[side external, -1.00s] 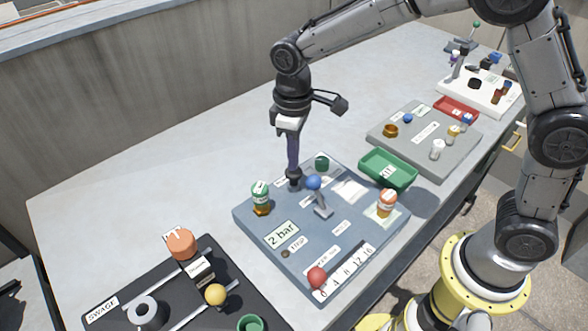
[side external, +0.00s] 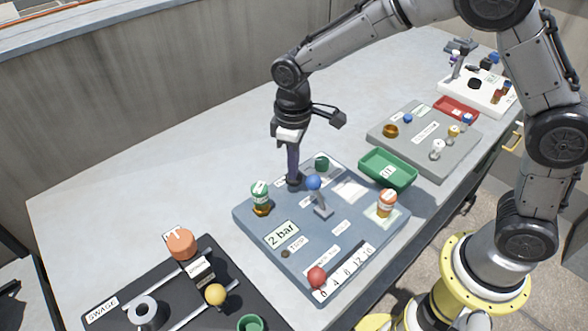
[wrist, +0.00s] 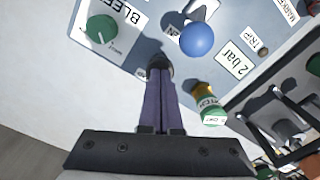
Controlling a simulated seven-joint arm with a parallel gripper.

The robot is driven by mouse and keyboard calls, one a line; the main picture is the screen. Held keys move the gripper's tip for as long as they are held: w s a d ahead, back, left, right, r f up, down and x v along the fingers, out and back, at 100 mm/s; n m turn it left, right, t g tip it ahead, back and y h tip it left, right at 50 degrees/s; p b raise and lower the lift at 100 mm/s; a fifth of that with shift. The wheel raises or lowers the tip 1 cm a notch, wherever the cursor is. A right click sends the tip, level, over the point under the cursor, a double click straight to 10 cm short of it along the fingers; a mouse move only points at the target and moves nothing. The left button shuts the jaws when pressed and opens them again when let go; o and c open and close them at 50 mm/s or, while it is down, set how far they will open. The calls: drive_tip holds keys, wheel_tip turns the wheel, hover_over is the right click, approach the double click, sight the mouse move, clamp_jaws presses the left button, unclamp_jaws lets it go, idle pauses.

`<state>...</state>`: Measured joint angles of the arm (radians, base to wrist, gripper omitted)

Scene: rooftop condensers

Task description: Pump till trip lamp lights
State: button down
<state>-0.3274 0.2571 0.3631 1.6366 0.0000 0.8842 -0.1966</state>
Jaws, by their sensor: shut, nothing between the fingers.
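The blue-grey pump board (side external: 262,222) lies on the bench. Its blue ball-topped pump lever (side external: 314,183) stands near the middle, and the blue ball (wrist: 197,39) also shows in the wrist view. My gripper (side external: 294,181) points down, shut and empty, at the board's far edge behind the lever. It looks apart from the ball in the wrist view (wrist: 158,68). The display (side external: 282,234) reads 2 bar. The small trip lamp (side external: 285,254) beside the TRIP label is dark. A red knob (side external: 317,277) sits at the low-number end of the scale strip (side external: 350,268).
On the board stand a green-capped bottle (side external: 260,197), an orange-capped bottle (side external: 387,204) and a green bleed knob (side external: 322,163). A green tray (side external: 388,170) is to the right. A black swage board (side external: 125,300) lies in front left. Bare bench lies behind my gripper.

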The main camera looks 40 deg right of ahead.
drive_tip(key=shift+f, duration=0.35)
drive_tip(key=shift+r, duration=1.95)
drive_tip(key=shift+f, duration=0.15)
drive_tip(key=shift+f, duration=0.3)
drive_tip(key=shift+f, duration=0.35)
